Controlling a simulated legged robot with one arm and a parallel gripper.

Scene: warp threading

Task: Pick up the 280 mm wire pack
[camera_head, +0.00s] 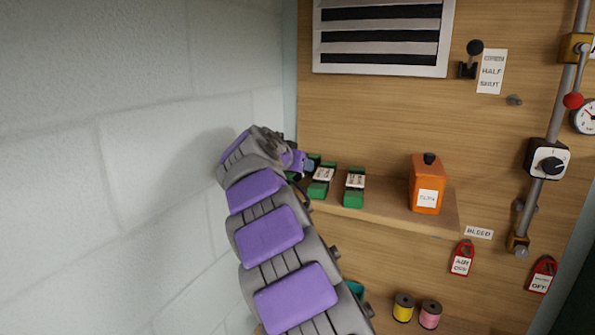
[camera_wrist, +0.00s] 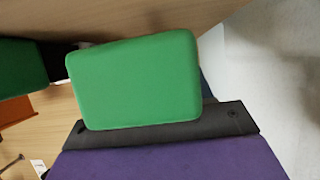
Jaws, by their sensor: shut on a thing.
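My gripper (camera_head: 303,163) is at the left end of the wooden shelf, shut on a green pack. In the wrist view that pack (camera_wrist: 135,80) fills the middle as a green block against my gripper's dark edge. The label writing is too small to read, so I cannot tell which is 280 mm. I cannot tell whether the held pack is off the shelf.
An orange bottle (camera_head: 424,180) with a black cap stands farther right on the shelf (camera_head: 390,212). A pale block wall (camera_head: 150,150) lies close on the left. Yellow (camera_head: 403,308) and pink (camera_head: 430,315) spools sit below. The shelf between the packs and bottle is clear.

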